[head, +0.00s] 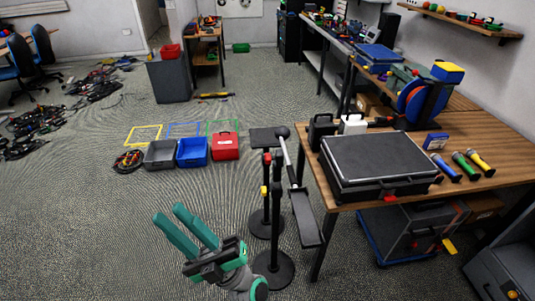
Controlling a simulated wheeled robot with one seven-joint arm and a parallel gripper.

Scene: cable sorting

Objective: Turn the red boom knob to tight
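Two black stands with round bases stand left of the wooden table; the front stand (274,225) has a base (273,268) nearest me. A small red part, which looks like the red boom knob (267,158), is near the top of the stands, and its tight or loose setting is too small to tell. A thin boom (287,152) slants down from a dark ball end. A yellow knob (264,190) sits lower on a pole. My gripper (168,212) has teal fingers, is open and empty, and is left of the stands, apart from them.
The wooden table (459,200) at right holds a black case (378,160), a cable reel and several torches. A grey bin (160,154), a blue bin (192,152) and a red bin (225,146) stand on the floor behind. Floor to the left is clear near me; cable piles lie farther off.

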